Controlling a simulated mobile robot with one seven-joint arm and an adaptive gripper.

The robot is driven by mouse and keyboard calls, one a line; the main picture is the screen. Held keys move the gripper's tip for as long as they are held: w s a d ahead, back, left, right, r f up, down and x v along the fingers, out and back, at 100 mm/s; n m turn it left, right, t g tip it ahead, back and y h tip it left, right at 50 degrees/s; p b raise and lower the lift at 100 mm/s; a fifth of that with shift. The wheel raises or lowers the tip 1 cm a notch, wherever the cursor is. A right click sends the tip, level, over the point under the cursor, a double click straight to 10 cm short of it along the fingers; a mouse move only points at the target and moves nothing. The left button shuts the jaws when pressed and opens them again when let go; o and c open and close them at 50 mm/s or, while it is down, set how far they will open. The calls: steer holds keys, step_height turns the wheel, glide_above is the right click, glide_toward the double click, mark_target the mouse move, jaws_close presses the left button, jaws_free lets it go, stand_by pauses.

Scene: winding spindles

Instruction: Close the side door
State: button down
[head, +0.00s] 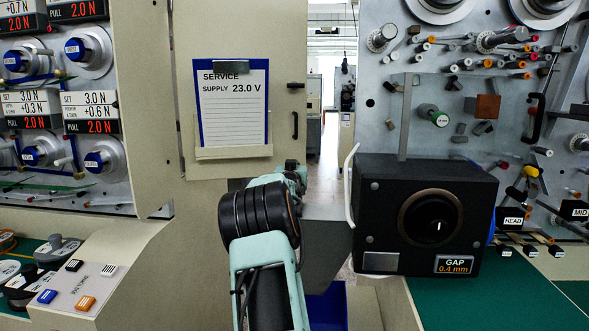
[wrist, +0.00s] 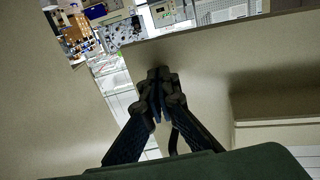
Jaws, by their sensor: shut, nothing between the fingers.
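The side door appears to be the tall beige panel (head: 285,40) left of the aisle opening in the head view. A slim black handle (head: 295,125) is near its right edge. An open gap to its right shows the room behind. My arm reaches forward from the bottom centre, and its far end hides my gripper in the head view. In the wrist view my gripper (wrist: 157,78) is shut and empty, its tips in front of a beige panel (wrist: 240,65). I cannot tell whether they touch it.
A service clipboard (head: 233,103) hangs on the beige front. A black gap-dial box (head: 425,215) stands close right of my arm, with a white curved bar (head: 350,185) at its left. A button console (head: 85,285) is at lower left, and a green worktop (head: 510,300) at lower right.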

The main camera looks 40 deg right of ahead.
steer(key=w+d+n+t+y+p, duration=0.1)
steer(key=w+d+p, duration=0.3)
steer(key=w, duration=0.3)
steer(key=shift+d, duration=0.2)
steer(key=shift+s+a, duration=0.1)
steer(key=shift+s, duration=0.05)
stand_by(0.6)
